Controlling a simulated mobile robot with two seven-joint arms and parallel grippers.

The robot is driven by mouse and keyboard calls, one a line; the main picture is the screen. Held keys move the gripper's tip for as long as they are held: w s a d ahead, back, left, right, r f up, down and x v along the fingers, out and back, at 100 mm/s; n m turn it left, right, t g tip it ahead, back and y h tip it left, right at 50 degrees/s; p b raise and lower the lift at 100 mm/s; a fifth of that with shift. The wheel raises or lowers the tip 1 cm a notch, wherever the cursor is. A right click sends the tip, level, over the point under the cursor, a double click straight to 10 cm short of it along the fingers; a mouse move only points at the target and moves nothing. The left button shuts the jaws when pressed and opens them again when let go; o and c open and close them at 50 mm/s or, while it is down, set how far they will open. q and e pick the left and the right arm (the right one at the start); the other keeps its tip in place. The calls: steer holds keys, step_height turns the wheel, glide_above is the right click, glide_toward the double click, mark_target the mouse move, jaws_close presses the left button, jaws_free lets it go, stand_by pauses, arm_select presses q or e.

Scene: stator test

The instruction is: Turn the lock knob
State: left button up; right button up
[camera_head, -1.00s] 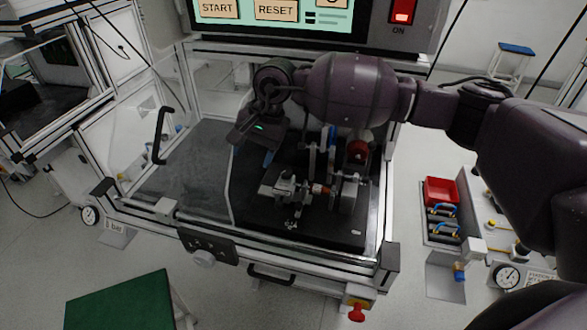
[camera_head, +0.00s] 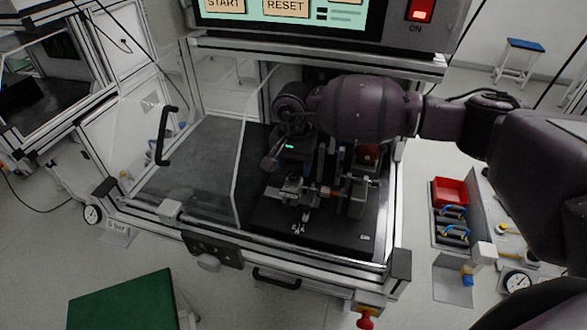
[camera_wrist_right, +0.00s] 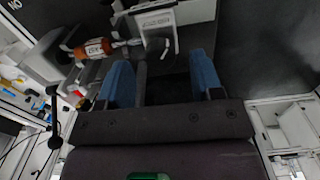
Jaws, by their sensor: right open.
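My right gripper (camera_head: 285,165) is inside the test enclosure, pointing down at the left rear of the metal fixture (camera_head: 290,189). In the right wrist view the blue fingertips of the gripper (camera_wrist_right: 162,68) are apart. A dark bar (camera_wrist_right: 140,82) shows between them, nearer the left finger; I cannot tell whether it touches. Beyond the fingertips are a light metal block (camera_wrist_right: 158,30) and an orange cylinder (camera_wrist_right: 95,48) of the fixture. I cannot tell for sure which part is the lock knob. My left gripper is not in view.
A clear door panel with a black handle (camera_head: 163,135) stands at the left of the enclosure. The screen (camera_head: 285,12) hangs above. A red knob (camera_head: 365,318) is at the front right corner. A red bin (camera_head: 450,191) stands to the right.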

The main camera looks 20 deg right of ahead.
steer(key=shift+f, duration=0.8)
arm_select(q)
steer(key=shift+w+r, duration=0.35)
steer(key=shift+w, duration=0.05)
arm_select(e)
steer(key=shift+f, duration=0.2)
steer(key=c, duration=0.9)
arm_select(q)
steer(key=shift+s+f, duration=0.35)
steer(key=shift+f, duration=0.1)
arm_select(e)
steer(key=shift+m, duration=0.8)
steer(key=o, duration=0.9)
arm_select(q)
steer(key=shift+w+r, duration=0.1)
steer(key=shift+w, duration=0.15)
